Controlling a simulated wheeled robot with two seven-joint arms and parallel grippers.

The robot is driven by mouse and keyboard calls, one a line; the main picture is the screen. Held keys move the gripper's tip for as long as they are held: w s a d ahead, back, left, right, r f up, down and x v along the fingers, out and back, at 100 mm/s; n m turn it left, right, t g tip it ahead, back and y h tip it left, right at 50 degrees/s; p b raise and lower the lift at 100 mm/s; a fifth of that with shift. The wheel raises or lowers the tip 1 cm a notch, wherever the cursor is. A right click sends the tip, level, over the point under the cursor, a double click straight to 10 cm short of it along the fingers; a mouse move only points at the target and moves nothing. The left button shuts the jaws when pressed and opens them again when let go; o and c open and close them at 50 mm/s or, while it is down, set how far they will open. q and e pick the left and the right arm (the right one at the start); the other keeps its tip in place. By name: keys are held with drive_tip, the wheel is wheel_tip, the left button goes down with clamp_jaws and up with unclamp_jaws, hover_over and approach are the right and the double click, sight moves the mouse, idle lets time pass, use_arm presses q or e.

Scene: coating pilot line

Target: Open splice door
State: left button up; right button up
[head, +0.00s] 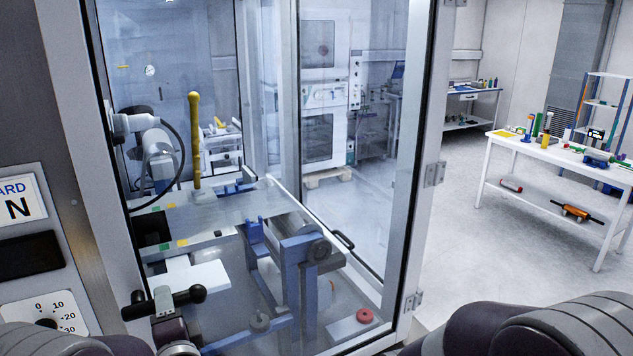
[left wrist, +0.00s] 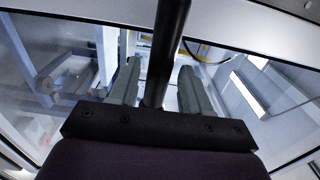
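The splice door (head: 370,130) is a clear glazed panel in a metal frame, with hinges on its right side. It looks closed, though its left edge is partly hard to make out. A black bar handle (head: 190,295) with a rounded end is at its lower left. My left gripper (head: 164,303) is at this handle, low in the head view. In the left wrist view the handle bar (left wrist: 168,45) passes between the two grey fingers of my left gripper (left wrist: 158,85). The fingers are apart, with narrow gaps beside the bar. My right gripper is out of view.
Behind the glass are a yellow upright rod (head: 195,135), blue brackets and rollers. A control panel (head: 22,215) is left of the door. A white workbench (head: 510,145) with tools stands at the right. The floor (head: 455,225) between door and bench is clear.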

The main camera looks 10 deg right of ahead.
use_arm(q)
drive_tip(key=shift+w+d, duration=0.15)
drive_tip(key=shift+d, duration=0.05)
clamp_jaws()
drive_tip(key=shift+a, duration=0.1)
drive_tip(key=s+d+n+y+p, duration=0.1)
drive_tip(key=s+d+p, duration=0.1)
drive_tip(key=s, duration=0.5)
drive_tip(key=shift+d+g+y, duration=0.4)
drive_tip(key=shift+d, duration=0.25)
